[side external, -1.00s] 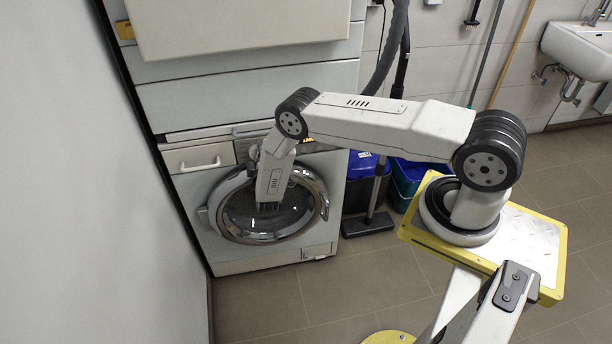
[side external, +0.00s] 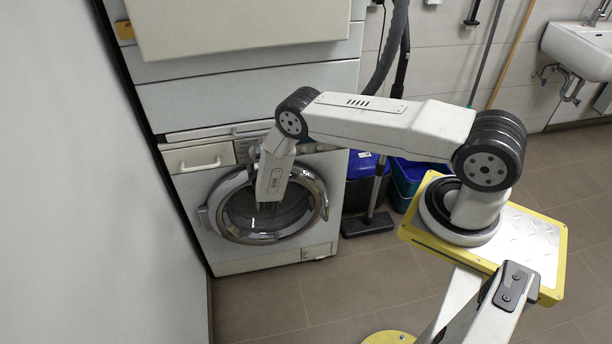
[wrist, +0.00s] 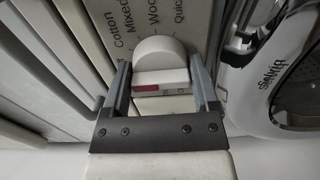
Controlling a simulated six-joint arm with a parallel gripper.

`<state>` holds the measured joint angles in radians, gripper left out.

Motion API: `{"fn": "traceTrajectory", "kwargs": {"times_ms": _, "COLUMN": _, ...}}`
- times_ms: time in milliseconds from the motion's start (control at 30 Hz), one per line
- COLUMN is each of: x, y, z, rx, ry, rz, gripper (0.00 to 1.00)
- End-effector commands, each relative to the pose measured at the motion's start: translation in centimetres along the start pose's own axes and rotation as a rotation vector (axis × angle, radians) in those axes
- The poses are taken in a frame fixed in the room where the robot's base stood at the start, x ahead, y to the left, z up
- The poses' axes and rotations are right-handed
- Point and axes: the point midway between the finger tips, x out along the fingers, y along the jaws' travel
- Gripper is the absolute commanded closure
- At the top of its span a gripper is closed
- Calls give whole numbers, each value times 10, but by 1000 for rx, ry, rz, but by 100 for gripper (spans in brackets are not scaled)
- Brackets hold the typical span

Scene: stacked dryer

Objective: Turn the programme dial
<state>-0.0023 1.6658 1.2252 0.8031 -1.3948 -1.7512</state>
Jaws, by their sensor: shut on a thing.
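The programme dial (wrist: 160,58) is a pale, round-topped knob with a flat front bar and a red mark near its left end, in the middle of the wrist view. My gripper (wrist: 160,72) is shut on it, with one finger along each side. Printed programme names, including Cotton, Mixed and Quick, show on the panel (wrist: 128,18) behind the dial.
The machine's round door (side external: 318,205) sits just below the panel, and part of it shows in the wrist view at right. A drawer with a white handle (side external: 200,164) is left of the panel. A wall closes the left side.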

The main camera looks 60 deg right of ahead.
Motion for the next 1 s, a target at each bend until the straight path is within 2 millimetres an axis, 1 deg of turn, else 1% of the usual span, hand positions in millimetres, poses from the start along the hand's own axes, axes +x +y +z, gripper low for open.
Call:
{"fn": "traceTrajectory", "kwargs": {"times_ms": 33, "x": 0, "y": -1, "z": 1, "rx": -1, "ry": -2, "rz": -2, "gripper": 13}}
{"fn": "traceTrajectory", "kwargs": {"times_ms": 67, "x": 0, "y": -1, "z": 1, "rx": -1, "ry": -2, "rz": -2, "gripper": 4}}
{"fn": "traceTrajectory", "kwargs": {"times_ms": 100, "x": 0, "y": -1, "z": 1, "rx": -1, "ry": -2, "rz": -1, "gripper": 0}}
{"fn": "traceTrajectory", "kwargs": {"times_ms": 367, "x": -1, "y": 0, "z": 0, "rx": 0, "ry": -1, "rz": -1, "gripper": 0}}
{"fn": "traceTrajectory", "kwargs": {"times_ms": 567, "x": -10, "y": 0, "z": 0, "rx": -1, "ry": 1, "rz": -2, "gripper": 0}}
{"fn": "traceTrajectory", "kwargs": {"times_ms": 767, "x": -30, "y": 0, "z": -1, "rx": -1, "ry": 2, "rz": -1, "gripper": 0}}
{"fn": "traceTrajectory", "kwargs": {"times_ms": 1000, "x": -62, "y": -1, "z": 0, "rx": -1, "ry": 1, "rz": -2, "gripper": 0}}
